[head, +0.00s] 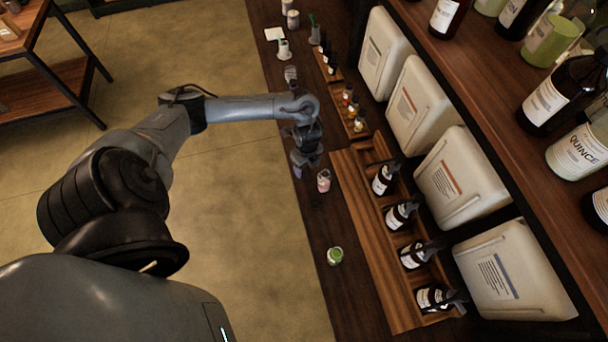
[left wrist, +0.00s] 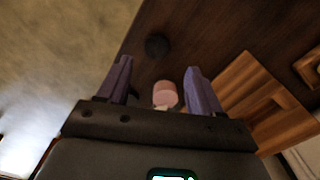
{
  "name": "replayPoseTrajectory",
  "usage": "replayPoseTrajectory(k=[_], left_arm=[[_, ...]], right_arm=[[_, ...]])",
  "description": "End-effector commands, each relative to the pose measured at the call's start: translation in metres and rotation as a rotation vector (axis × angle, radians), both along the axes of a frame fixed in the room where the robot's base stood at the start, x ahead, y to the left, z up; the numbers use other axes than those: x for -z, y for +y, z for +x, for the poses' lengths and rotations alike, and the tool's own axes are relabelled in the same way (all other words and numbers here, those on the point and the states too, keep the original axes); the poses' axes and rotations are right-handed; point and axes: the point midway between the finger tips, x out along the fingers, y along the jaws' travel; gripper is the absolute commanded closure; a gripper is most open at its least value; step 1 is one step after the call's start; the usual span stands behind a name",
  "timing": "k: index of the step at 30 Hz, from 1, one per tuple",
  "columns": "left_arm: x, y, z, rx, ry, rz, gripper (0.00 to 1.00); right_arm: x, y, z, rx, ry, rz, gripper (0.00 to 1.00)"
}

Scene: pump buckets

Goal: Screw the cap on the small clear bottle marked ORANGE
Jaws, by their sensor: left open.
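My left gripper (head: 305,160) is above the dark bench, pointing down, with its fingers apart. In the left wrist view its two purple-grey fingers (left wrist: 160,80) are spread with nothing clamped between them. A small bottle with pink contents (left wrist: 166,95) shows beyond the gap, nearer the right finger. It seems to be the small pink bottle (head: 323,181) just in front of the gripper in the head view. A dark round thing (left wrist: 156,45), possibly a cap, lies on the bench past the fingertips. I cannot read ORANGE on any small bottle. My right gripper is out of view.
A wooden rack (head: 352,190) with several dark pump bottles (head: 398,214) stands right of the gripper. Large pale canisters (head: 465,180) stand behind it. A small green-topped jar (head: 335,256) sits nearer.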

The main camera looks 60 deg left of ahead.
Motion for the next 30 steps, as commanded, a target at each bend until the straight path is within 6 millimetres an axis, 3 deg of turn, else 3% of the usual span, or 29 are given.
replayPoseTrajectory(k=[5,16,30], left_arm=[[0.005,0.0,-0.002,-0.001,0.002,0.0,0.35],[0.048,0.001,-0.007,-0.002,0.001,-0.001,0.35],[0.052,0.001,-0.006,0.0,0.001,0.0,0.38]], right_arm=[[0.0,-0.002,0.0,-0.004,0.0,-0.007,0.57],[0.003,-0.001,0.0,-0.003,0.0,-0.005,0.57],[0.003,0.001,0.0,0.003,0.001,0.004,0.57]])
